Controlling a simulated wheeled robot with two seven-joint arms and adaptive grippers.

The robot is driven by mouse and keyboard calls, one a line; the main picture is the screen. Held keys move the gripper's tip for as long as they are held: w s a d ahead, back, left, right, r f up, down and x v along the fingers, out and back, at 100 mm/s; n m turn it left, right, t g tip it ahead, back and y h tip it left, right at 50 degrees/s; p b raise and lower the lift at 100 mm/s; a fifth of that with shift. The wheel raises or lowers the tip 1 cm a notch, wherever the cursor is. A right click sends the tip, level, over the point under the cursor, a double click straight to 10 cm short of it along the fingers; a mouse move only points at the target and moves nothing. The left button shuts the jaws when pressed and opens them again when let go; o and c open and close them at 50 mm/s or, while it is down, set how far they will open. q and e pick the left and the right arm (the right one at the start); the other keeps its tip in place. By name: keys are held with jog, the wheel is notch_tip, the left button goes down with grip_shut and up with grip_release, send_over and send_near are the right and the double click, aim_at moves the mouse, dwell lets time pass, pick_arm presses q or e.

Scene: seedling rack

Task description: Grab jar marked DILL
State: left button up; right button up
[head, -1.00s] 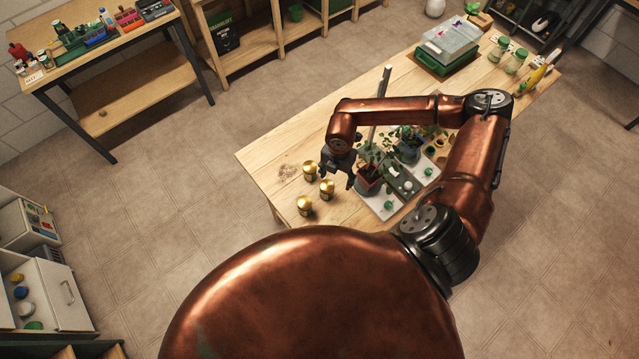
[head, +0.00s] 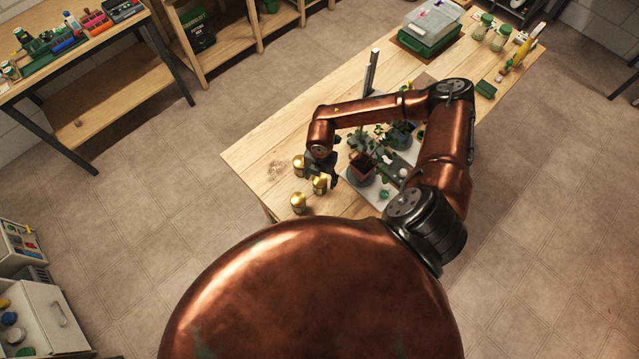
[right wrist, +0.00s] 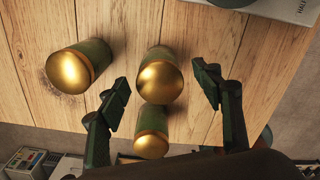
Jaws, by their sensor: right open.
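Three jars with gold lids and dark green bodies stand on the wooden table (head: 250,150). In the right wrist view one jar (right wrist: 160,75) sits between my open fingers, another jar (right wrist: 78,66) is to the left, and a third jar (right wrist: 151,144) is lower down. The labels cannot be read, so I cannot tell which is DILL. In the head view they show as a back jar (head: 298,165), a middle jar (head: 320,184) and a front jar (head: 298,203). My right gripper (right wrist: 163,92) is open and empty, above the jars. My left gripper is not in view.
A potted plant (head: 361,168) stands just right of the jars, by a pale tray. A green box with a clear lid (head: 430,30) and green-lidded jars (head: 499,40) are at the table's far end. The table's left end is clear.

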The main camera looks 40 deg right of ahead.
jog(key=shift+f, duration=1.3)
jog(key=shift+c, duration=0.4)
jog(key=c, duration=1.2)
jog(key=shift+c, duration=0.2)
